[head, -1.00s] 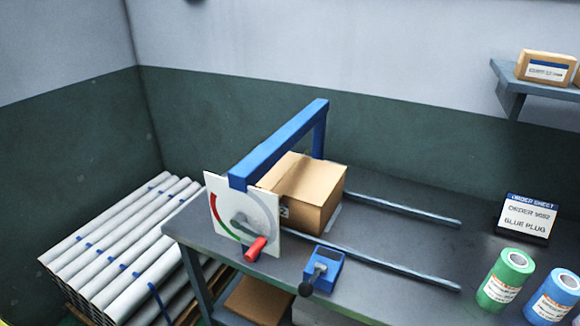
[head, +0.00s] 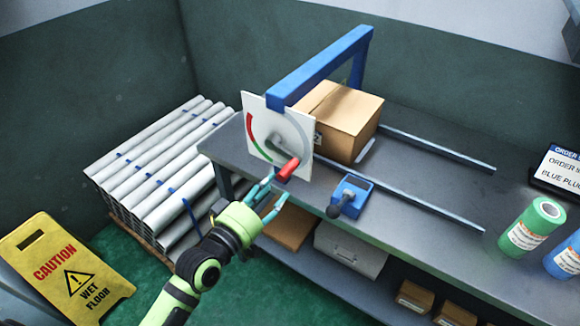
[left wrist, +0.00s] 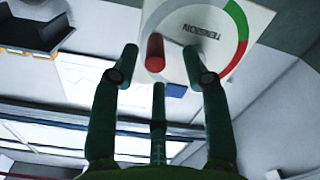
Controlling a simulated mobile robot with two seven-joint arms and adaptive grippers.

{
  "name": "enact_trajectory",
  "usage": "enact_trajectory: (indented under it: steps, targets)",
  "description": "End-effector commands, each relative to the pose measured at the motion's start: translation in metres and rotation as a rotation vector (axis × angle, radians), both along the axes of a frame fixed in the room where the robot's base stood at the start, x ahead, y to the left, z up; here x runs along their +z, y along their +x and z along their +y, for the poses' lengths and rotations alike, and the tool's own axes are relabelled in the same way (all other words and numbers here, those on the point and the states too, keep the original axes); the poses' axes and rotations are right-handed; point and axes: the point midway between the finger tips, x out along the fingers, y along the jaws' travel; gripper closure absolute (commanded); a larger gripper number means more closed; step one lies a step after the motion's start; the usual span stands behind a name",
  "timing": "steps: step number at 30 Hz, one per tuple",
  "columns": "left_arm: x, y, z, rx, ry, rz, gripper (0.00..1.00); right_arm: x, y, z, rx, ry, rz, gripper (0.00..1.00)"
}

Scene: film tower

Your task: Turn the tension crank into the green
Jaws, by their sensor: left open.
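The tension crank has a red handle (head: 288,169) on a grey arm. It is mounted on a white dial plate (head: 303,137) with a red and green arc, at the near end of the blue frame (head: 322,66). My left gripper (head: 273,198) is open, just below and left of the red handle. In the left wrist view the red handle (left wrist: 155,52) shows between the spread fingertips of the left gripper (left wrist: 160,65), and I cannot tell whether they touch it. The dial plate (left wrist: 215,15) lies behind it. My right gripper is not in view.
A cardboard box (head: 343,115) sits under the blue frame on the grey bench. A blue lever unit (head: 352,192) stands right of the dial. Green (head: 530,229) and blue rolls stand farther right. Pipes (head: 165,165) and a yellow caution sign (head: 67,270) are left.

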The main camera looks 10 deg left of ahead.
Motion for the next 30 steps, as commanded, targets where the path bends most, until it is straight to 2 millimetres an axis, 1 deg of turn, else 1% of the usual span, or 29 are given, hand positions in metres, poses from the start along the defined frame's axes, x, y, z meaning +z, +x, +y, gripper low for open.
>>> enact_trajectory:
  steps: [1,5,8,12,18,22,29,30]
  targets:
    - [0.008,-0.001,-0.001,-0.005,-0.01,-0.013,0.53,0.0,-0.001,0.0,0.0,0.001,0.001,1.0]
    - [0.014,0.004,-0.004,-0.008,-0.018,-0.021,0.53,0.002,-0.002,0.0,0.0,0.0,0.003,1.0]
    - [0.015,0.016,-0.008,-0.008,-0.019,-0.022,0.53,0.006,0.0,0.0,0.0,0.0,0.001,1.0]
    - [0.015,0.037,-0.015,-0.006,-0.017,-0.021,0.53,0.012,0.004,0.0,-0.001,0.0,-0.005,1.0]
    - [0.013,0.059,-0.023,-0.006,-0.016,-0.02,0.53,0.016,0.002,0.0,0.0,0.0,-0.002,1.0]
    - [0.012,0.065,-0.026,-0.007,-0.016,-0.02,0.53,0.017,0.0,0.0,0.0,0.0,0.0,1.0]
    - [0.012,0.065,-0.026,-0.007,-0.015,-0.02,0.53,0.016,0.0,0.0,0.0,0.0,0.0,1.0]
    - [0.012,0.065,-0.026,-0.007,-0.015,-0.02,0.65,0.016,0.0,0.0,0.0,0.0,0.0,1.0]
